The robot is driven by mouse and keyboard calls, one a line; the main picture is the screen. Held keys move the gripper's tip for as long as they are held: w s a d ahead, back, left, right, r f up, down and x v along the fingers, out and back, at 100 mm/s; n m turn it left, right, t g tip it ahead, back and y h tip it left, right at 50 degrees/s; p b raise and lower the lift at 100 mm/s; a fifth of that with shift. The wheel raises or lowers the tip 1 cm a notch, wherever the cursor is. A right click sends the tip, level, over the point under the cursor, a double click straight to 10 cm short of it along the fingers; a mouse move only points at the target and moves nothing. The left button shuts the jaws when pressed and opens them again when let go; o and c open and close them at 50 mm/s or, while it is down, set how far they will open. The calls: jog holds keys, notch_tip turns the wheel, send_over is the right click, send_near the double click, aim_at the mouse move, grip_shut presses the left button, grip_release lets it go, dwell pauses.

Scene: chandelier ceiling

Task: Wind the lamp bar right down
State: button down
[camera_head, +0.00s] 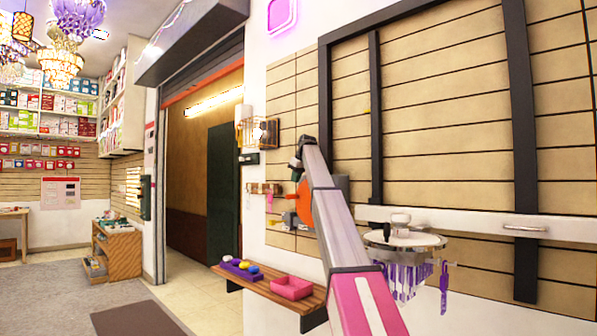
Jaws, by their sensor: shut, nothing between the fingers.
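The lamp bar (470,221) is a long pale bar running across the dark wall frame (522,150), with a metal handle (525,228) at its right. A round lamp (405,238) with hanging purple crystals sits at the bar's left part. An orange part (304,204), perhaps of the winding gear, shows on the wall just left of my arm; a grey block shows right of the arm. My gripper (296,172) is small and dark at the arm's far end, above the orange part. It is shut and empty. I cannot tell whether it touches anything. My arm hides part of the gear.
A wooden wall shelf (262,292) holds a pink tray (291,287) and several coloured balls below the gear. A wire basket (256,133) and small fittings are on the wall to the left. An open doorway and clear floor (50,287) lie further left.

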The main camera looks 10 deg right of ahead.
aim_at(290, 196)
jog(key=shift+x, duration=3.1)
jog(key=shift+f, duration=0.25)
jog(key=shift+x, duration=1.65)
notch_tip(290, 196, down, 5)
jog(key=shift+a+r, duration=0.1)
jog(key=shift+r, duration=0.1)
jog(key=shift+s, duration=0.1)
